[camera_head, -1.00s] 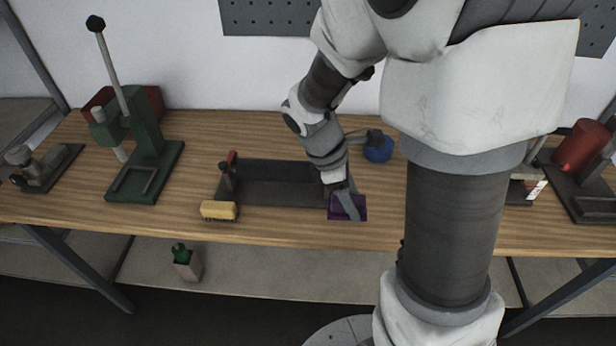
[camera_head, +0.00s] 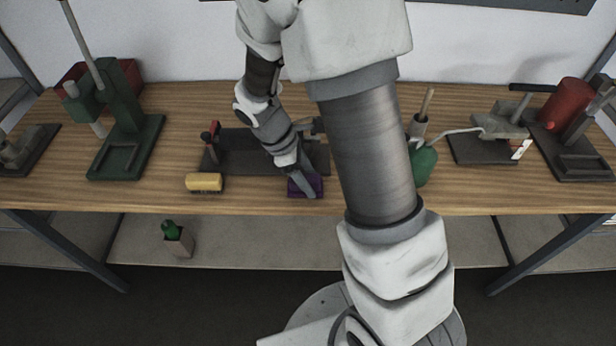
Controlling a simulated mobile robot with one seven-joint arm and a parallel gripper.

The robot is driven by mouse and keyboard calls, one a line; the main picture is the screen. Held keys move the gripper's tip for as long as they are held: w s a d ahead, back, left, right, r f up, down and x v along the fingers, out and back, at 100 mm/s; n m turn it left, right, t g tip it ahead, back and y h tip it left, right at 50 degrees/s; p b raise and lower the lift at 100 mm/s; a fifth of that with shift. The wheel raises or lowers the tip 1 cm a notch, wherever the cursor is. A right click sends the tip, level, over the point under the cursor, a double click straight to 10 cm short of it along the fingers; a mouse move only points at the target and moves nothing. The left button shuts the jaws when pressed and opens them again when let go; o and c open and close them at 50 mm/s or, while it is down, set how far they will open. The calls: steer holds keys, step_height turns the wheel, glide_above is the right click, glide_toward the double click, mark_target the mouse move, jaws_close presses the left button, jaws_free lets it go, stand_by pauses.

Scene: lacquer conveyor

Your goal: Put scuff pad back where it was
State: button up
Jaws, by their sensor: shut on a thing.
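A purple block-like pad (camera_head: 317,185), which I take for the scuff pad, is at the front right corner of a dark tray-like fixture (camera_head: 240,160) on the wooden bench. My gripper (camera_head: 305,188) is shut on it, pointing down from behind, and its fingers hide the pad's middle. I cannot tell whether the pad touches the bench or hangs just above it.
A yellow block (camera_head: 204,181) lies left of the pad, near the bench's front edge. A green press (camera_head: 125,140) stands at the left. A green bottle (camera_head: 426,165), a grey clamp device (camera_head: 490,140) and a red cylinder (camera_head: 568,103) stand at the right. Bare wood (camera_head: 260,195) lies between block and pad.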

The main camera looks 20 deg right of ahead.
steer(key=shift+f, duration=0.1)
steer(key=o, duration=1.3)
steer(key=p+v, duration=0.1)
steer(key=v, duration=1)
steer(key=shift+s+d+r+m+t+y, duration=0.7)
steer(key=shift+s+r+m+t, duration=0.45)
steer(key=shift+s+r+m, duration=1.35)
steer(key=shift+s+d+r+m+t+y, duration=0.45)
steer(key=shift+s+r+m+t+y, duration=0.55)
steer(key=shift+s+r+m, duration=1.45)
steer(key=shift+s+d+r+m+t+y, duration=0.55)
steer(key=shift+s+r+m+t, duration=0.8)
steer(key=shift+s+r+m, duration=1.1)
steer(key=shift+s+r, duration=0.1)
steer(key=shift+r, duration=0.2)
